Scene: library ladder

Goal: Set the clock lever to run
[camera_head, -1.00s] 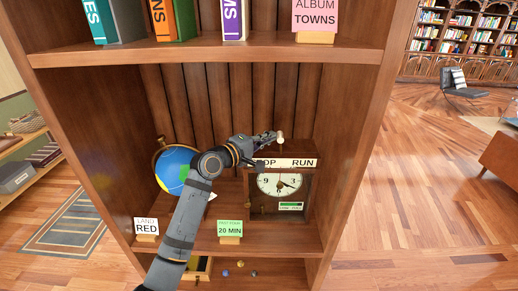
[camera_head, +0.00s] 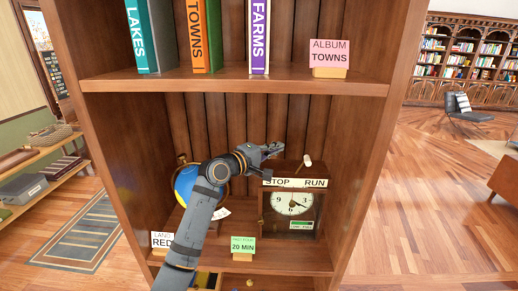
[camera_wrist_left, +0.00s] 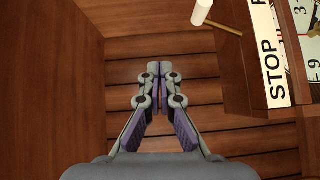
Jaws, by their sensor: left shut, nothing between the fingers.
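The clock (camera_head: 269,212) stands on the shelf, with a STOP and RUN label strip (camera_head: 296,183) along its top front. Its lever, with a cream knob (camera_head: 307,160), rises above the strip and leans toward the RUN side. The knob also shows at the top of the left wrist view (camera_wrist_left: 202,11), on a thin stem. My left gripper (camera_head: 274,148) is shut and empty, above the STOP end of the clock and left of the knob, apart from it. In the left wrist view the closed fingertips (camera_wrist_left: 160,70) point at the wooden back panel. My right gripper is out of view.
A blue globe (camera_head: 184,182) stands left, partly behind my left arm. Cards reading RED (camera_head: 162,241) and 20 MIN (camera_head: 243,245) stand at the shelf's front edge. The upper shelf board (camera_head: 235,82) and the cabinet's right side wall (camera_head: 362,150) bound the space.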

